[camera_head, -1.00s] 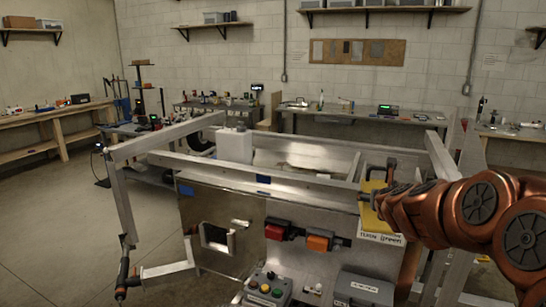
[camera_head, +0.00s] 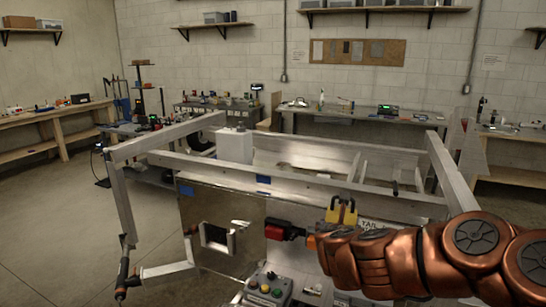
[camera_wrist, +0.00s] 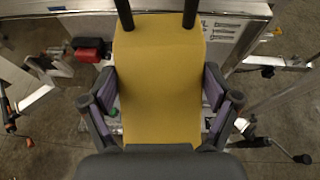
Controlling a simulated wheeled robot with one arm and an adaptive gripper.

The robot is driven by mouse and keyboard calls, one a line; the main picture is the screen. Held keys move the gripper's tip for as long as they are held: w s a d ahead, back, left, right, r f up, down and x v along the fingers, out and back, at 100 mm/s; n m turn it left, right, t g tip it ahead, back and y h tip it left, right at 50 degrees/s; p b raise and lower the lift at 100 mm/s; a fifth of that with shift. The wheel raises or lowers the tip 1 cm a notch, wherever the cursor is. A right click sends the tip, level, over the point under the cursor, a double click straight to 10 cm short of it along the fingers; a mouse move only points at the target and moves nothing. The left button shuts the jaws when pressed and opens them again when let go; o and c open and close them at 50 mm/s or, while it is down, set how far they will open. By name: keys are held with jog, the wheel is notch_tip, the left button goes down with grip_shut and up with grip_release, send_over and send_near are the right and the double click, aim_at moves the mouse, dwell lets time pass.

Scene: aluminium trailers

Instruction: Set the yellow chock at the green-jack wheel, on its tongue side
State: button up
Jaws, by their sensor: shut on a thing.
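The yellow chock (camera_wrist: 160,85) fills the middle of the wrist view, with two dark posts at its top edge. My gripper (camera_wrist: 159,92) is shut on it, a purple-padded finger at each side. In the head view the chock (camera_head: 341,214) shows above and behind my copper arm, in front of the trailer frame, its lower part hidden. A small green spot (camera_wrist: 113,112) shows beside the chock in the wrist view; I cannot tell if it is the green jack. An orange-handled crank (camera_wrist: 11,126) is at the left. I cannot make out the green-jack wheel.
The aluminium trailer frame (camera_head: 300,180) spans the middle. A red box (camera_head: 278,232) is on its front panel, and a grey control box with coloured buttons (camera_head: 268,287) stands below. Open floor (camera_head: 60,230) lies at the left.

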notch_tip(320, 180, down, 7)
jog(key=b, duration=0.7)
dwell(1.1)
